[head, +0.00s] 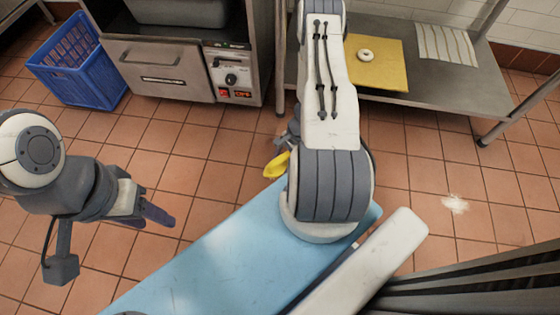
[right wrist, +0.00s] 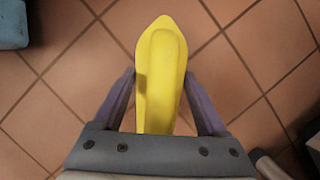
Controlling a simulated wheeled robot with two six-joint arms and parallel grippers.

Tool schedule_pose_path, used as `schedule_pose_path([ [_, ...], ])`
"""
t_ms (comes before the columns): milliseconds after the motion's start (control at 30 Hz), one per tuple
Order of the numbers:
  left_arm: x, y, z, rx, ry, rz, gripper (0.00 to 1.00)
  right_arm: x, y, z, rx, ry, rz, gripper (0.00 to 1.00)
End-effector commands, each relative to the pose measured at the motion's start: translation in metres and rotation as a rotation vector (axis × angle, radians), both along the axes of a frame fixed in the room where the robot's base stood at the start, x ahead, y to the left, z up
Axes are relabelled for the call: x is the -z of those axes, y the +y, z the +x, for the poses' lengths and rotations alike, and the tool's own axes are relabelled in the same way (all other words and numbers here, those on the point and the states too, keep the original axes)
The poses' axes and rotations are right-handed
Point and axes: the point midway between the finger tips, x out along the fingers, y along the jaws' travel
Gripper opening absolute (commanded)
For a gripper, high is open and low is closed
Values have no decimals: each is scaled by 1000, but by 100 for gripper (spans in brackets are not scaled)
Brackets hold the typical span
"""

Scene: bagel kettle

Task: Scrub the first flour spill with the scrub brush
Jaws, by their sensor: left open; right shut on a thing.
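A yellow scrub brush (right wrist: 160,75) is between the fingers of my right gripper (right wrist: 161,100), which is shut on it above the tiled floor. Part of the yellow brush also shows in the head view (head: 277,165), just left of my right arm, which hides most of that gripper. The brush's underside is hidden. A white flour spill (head: 455,204) lies on the floor tiles to the right in the head view, well apart from the brush. My left gripper (head: 158,213) is open and empty over the floor at the left.
A blue crate (head: 78,62) stands on the floor at upper left, beside a steel oven (head: 160,72). The floor around the spill is clear.

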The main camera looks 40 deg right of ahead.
Motion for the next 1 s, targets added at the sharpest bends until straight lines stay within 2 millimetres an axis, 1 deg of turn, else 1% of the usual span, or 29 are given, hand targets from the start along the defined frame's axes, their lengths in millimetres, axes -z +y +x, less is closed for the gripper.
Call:
schedule_pose_path([
  [33, -8, 0, 0, 0, 0, 0, 50, -9, 0, 0, 1, -1, 0, 23],
  [300, -24, 0, 0, 0, 0, 0, 50, -29, -1, -1, 1, -1, 0, 23],
  [767, -26, 0, 0, 0, 0, 0, 50, -31, -1, -1, 1, -1, 0, 23],
  [867, -28, 0, 0, 0, 0, 0, 50, -35, 0, 3, -14, -3, 0, 23],
  [967, -32, 0, 0, 0, 0, 0, 50, -49, 3, 14, -66, -6, -2, 23],
  [1000, -35, 0, 0, 0, 0, 0, 50, -57, 6, 21, -98, -6, -4, 23],
])
